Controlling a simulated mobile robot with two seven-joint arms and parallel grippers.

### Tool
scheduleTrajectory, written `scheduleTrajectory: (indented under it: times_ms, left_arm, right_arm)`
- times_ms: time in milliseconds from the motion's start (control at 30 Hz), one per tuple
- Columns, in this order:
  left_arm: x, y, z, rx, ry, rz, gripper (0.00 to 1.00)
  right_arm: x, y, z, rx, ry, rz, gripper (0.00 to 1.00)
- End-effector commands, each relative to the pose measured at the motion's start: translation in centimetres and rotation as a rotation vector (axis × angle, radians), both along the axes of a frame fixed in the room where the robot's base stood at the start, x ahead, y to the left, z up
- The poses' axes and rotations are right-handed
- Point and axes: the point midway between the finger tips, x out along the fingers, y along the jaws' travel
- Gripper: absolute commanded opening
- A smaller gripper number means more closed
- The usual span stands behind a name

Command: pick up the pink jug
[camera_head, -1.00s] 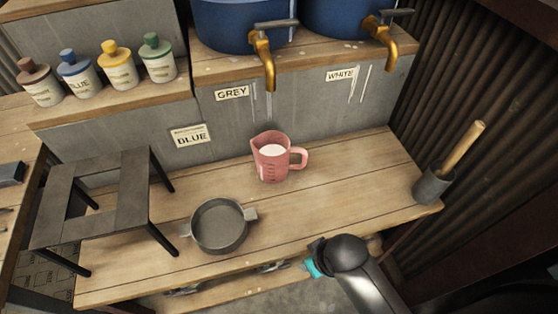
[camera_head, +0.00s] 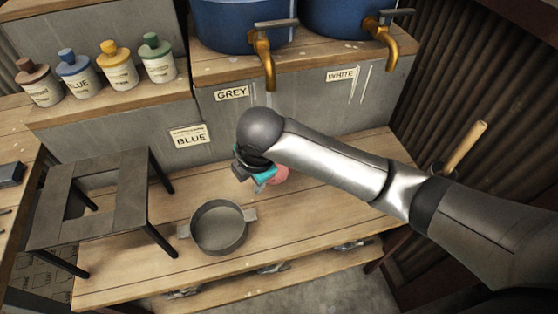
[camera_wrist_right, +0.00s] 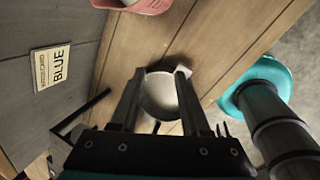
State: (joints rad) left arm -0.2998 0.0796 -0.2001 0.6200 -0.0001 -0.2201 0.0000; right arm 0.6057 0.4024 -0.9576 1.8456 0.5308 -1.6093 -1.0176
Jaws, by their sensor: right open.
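The pink jug (camera_head: 281,173) stands on the wooden bench, mostly hidden behind my right arm in the head view. Its pink side (camera_wrist_right: 185,12) shows at the top edge of the right wrist view. My right gripper (camera_head: 262,182) is beside the jug, on its left in the head view, partly hidden by its own wrist. In the right wrist view the two fingers (camera_wrist_right: 160,75) are apart with nothing held between them, and the jug lies beyond their tips. My left gripper is not in view.
A grey pan (camera_head: 219,228) sits on the bench, left of and nearer than the jug. A dark stool-like stand (camera_head: 130,200) is at the left. Brass taps (camera_head: 264,62) hang above the back. A wooden-handled tool (camera_head: 465,146) stands at the right.

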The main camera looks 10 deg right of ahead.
Motion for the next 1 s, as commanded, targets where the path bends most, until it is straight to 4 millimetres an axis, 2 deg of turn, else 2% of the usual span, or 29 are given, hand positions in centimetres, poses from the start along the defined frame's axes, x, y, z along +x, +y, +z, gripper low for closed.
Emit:
scheduleTrajectory:
  times_ms: [33,200,400,500,633,900,1000]
  left_arm:
    - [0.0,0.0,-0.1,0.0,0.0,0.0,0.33]
    - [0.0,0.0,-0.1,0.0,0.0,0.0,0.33]
    - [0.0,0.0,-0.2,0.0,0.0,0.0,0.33]
    - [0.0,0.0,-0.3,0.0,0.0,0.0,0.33]
    - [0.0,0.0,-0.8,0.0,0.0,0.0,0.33]
    - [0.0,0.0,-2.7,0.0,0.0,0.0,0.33]
    - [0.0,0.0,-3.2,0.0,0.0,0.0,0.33]
  right_arm:
    - [1.0,-0.9,1.0,-0.065,-0.017,0.069,0.46]
    - [3.0,-3.9,3.3,-0.272,-0.019,0.276,0.46]
    - [4.4,-6.8,5.3,-0.426,0.004,0.404,0.46]
    - [4.6,-7.3,5.6,-0.453,0.012,0.427,0.46]
    - [5.0,-7.8,4.3,-0.462,0.017,0.434,0.46]
    - [6.8,-9.0,-1.1,-0.46,0.015,0.431,0.46]
    - [7.3,-9.3,-2.5,-0.458,0.014,0.431,0.46]
